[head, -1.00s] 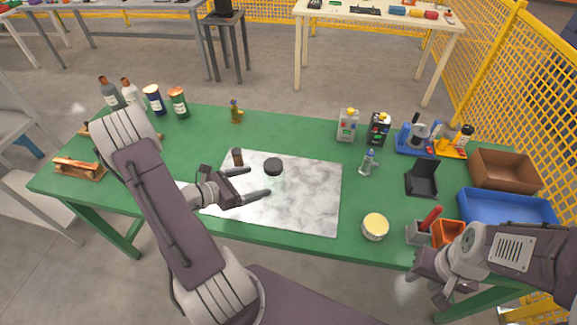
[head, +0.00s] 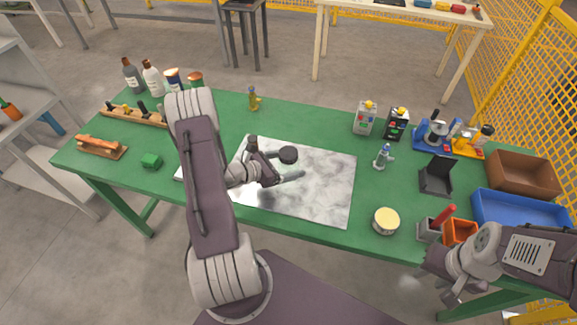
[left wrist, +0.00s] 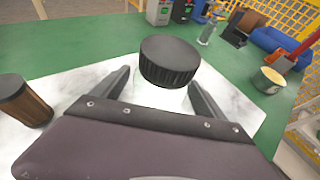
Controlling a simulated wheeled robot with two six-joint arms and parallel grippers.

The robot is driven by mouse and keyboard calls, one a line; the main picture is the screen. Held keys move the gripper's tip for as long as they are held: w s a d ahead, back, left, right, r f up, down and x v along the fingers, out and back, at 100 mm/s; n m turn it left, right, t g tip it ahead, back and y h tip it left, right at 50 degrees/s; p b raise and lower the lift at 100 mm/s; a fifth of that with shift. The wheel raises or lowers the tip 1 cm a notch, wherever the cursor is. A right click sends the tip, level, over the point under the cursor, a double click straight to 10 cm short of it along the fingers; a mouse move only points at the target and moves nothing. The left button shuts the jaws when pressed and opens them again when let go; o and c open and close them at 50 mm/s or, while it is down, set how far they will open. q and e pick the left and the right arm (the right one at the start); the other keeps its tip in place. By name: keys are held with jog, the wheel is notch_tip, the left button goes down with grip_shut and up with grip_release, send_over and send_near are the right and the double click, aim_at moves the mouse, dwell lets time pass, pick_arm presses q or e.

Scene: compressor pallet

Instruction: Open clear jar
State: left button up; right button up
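The clear jar has a ribbed black lid (head: 288,154) and stands upright on the white marbled board. In the left wrist view the black lid (left wrist: 170,60) is on top, and a bit of the see-through jar body (left wrist: 160,98) shows under it. My left gripper (head: 279,168) is open at the jar, low over the board. Its fingers lie on either side of the jar body, below the lid, seemingly with small gaps. My right gripper (head: 447,287) hangs at the lower right, off the table's front edge; its fingers are hard to make out.
A brown dark-topped cylinder (left wrist: 25,101) stands just left of my left gripper. The marbled board (head: 325,185) is clear to the right. A cream-topped tin (head: 386,221), a small bottle (head: 382,157) and a black stand (head: 437,178) stand further right. A blue tray (head: 520,213) lies at the right end.

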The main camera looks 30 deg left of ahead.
aim_at(281, 157)
pick_arm(q)
jog(key=c, duration=1.3)
jog(key=shift+r, duration=0.45)
notch_tip(281, 157, up, 3)
jog(key=shift+a+r, duration=0.1)
jog(key=s+d+r+p, duration=0.1)
jog(key=d+r+p, duration=0.1)
jog(key=d+p, duration=0.1)
jog(key=s+d+r+p, duration=0.1)
jog(key=d+r+p, duration=0.1)
jog(key=d+p, duration=0.1)
jog(key=s+d+r+p, duration=0.1)
jog(key=d+r+p, duration=0.2)
jog(key=d+p, duration=0.1)
jog(key=shift+s+d, duration=0.25)
jog(key=shift+d, duration=0.45)
